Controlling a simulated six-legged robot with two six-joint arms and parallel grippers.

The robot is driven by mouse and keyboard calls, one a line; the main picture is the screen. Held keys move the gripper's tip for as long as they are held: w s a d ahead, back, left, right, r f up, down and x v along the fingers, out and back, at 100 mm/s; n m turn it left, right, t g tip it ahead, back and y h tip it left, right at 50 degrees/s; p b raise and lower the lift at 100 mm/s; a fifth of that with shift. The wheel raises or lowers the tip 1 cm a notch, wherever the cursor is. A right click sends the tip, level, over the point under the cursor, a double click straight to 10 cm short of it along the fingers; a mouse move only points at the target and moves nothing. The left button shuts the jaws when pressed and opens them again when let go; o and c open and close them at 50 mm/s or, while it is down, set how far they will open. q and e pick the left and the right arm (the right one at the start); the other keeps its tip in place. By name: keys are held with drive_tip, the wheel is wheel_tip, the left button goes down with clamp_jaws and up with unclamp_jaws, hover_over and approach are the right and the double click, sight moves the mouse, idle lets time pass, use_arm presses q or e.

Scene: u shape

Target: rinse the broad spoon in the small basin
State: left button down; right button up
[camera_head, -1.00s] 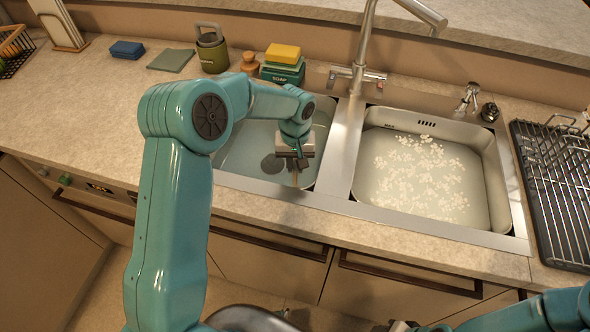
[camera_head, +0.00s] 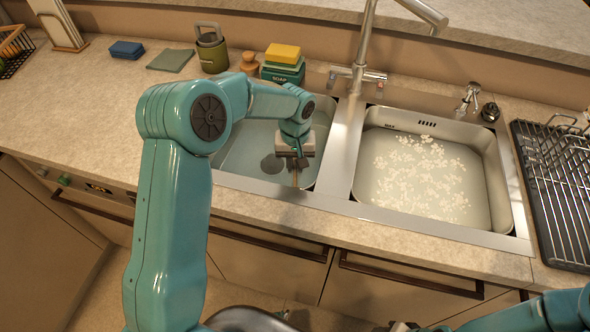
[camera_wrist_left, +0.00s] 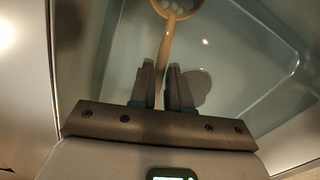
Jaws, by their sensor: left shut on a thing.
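My left gripper (camera_head: 294,160) is over the small basin (camera_head: 235,152), the left one of the two sinks, near its right front part. It is shut on the handle of the broad spoon (camera_wrist_left: 166,40), a light wooden one. In the left wrist view the handle runs up from between the fingertips (camera_wrist_left: 165,66) to a rounded head with pale spots, cut off by the top edge. The basin holds clear water without foam. I cannot tell how deep the spoon sits. My right gripper is barely in view at the bottom edge, its jaws unclear.
The larger right basin (camera_head: 480,185) holds foamy water. A tall faucet (camera_head: 360,55) stands between the basins at the back. A soap box (camera_head: 283,73) with a yellow sponge (camera_head: 283,53) stands behind the small basin. A dark drying rack (camera_head: 556,190) is at right. The left counter is mostly clear.

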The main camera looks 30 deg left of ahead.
use_arm(q)
drive_tip(key=shift+f, duration=0.15)
drive_tip(key=shift+f+b, duration=0.2)
drive_tip(key=shift+b, duration=0.15)
drive_tip(key=shift+r, duration=0.2)
drive_tip(key=shift+r, duration=0.15)
idle(0.3)
drive_tip(key=shift+f, duration=0.35)
